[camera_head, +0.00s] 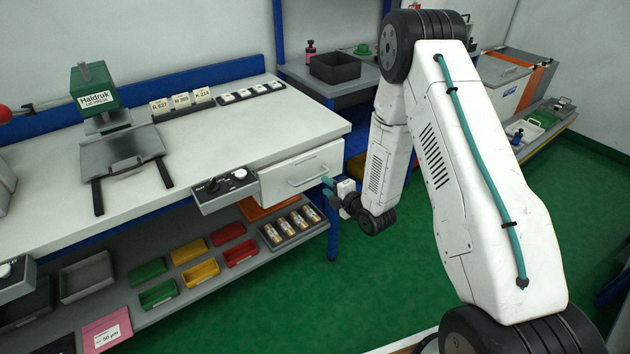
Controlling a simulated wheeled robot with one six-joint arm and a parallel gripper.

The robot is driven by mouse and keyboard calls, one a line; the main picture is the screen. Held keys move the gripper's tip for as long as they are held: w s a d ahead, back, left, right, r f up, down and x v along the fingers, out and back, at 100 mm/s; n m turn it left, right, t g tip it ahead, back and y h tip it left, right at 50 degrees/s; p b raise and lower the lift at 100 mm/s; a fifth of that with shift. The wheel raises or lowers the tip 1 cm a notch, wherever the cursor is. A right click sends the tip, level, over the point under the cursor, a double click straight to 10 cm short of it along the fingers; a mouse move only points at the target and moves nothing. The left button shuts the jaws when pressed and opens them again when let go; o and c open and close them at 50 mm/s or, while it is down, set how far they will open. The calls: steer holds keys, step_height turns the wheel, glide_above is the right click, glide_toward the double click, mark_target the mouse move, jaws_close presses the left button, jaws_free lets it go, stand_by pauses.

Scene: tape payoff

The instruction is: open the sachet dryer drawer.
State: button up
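A white drawer (301,177) with a bar handle (308,175) sits under the right end of the white workbench. No label on it is readable. Its front is close to the bench edge; I cannot tell whether it is fully shut. My gripper (328,183) is at the right end of the drawer front, just right of the handle and apart from it as far as I can see. Its teal fingertips point toward the drawer. They are small and partly hidden by the wrist, so their opening does not show.
Green floor (420,240) lies open right of the bench.

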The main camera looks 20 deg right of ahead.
mark_target(313, 179)
steer(key=x, duration=0.7)
steer(key=shift+w+a+f, duration=0.15)
steer(key=shift+w+f, duration=0.05)
steer(key=shift+w, duration=0.05)
jaws_close()
